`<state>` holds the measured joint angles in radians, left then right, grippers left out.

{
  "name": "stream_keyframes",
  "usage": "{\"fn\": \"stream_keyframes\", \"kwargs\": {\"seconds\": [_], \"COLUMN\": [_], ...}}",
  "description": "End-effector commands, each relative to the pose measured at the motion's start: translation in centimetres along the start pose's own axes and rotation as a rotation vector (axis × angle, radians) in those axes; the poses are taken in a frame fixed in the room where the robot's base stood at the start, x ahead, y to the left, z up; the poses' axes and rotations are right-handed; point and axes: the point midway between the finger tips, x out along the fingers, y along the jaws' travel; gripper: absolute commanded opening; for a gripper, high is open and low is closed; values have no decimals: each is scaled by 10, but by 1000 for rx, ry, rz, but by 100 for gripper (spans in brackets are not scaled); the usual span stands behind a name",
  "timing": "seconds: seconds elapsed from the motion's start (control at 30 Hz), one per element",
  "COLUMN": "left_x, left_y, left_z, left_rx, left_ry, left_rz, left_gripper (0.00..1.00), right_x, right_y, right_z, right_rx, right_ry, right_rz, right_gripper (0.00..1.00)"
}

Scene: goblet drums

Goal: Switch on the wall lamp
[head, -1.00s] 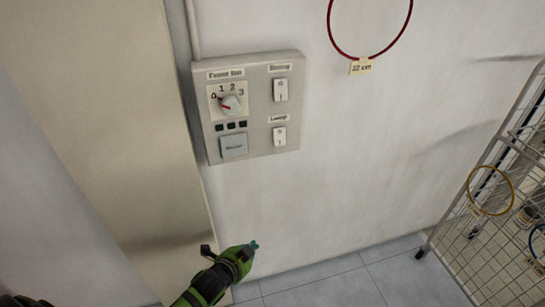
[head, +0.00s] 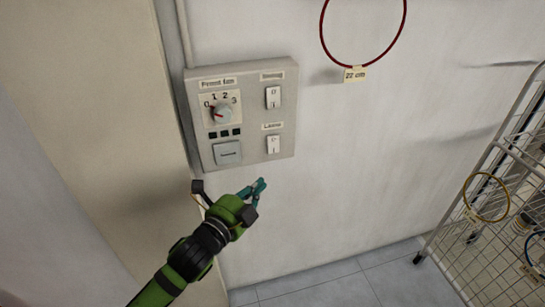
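A grey control panel (head: 246,112) is fixed to the white wall, left of centre. Its right column holds an upper rocker switch (head: 273,97) and a lower rocker switch (head: 273,144). The small label above the lower switch is blurred but seems to read something like "Lamp". No lamp shows. My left gripper (head: 260,185), green with teal fingers, is below the panel's lower edge, under the lower switch and apart from it. Its teal fingertips look together, with nothing between them. My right gripper is out of view.
The panel also has a rotary knob (head: 222,113) and a square grey button (head: 227,153). A red hoop (head: 363,66) with a tag hangs at the upper right. A white wire rack (head: 490,225) stands at the right. The wall between is clear.

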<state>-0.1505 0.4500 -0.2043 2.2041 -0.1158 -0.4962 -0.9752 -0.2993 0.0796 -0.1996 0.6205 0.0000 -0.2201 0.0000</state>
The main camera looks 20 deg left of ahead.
Motion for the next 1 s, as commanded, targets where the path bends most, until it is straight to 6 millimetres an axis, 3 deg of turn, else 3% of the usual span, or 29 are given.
{"fn": "stream_keyframes", "kwargs": {"seconds": [0.17,0.57,0.7,1.0], "left_x": [24,101,114,125], "left_y": [-3,-3,-2,0], "left_z": [0,-1,17,28], "left_rx": [-4,-3,0,-1], "left_ry": [0,0,-1,1], "left_rz": [-3,-1,1,0], "left_gripper": [0,0,0,0], "right_x": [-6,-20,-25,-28], "right_y": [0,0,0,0], "right_z": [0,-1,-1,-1], "right_rx": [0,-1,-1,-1], "right_ry": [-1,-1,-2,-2], "right_rz": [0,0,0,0], "right_gripper": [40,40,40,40]}}
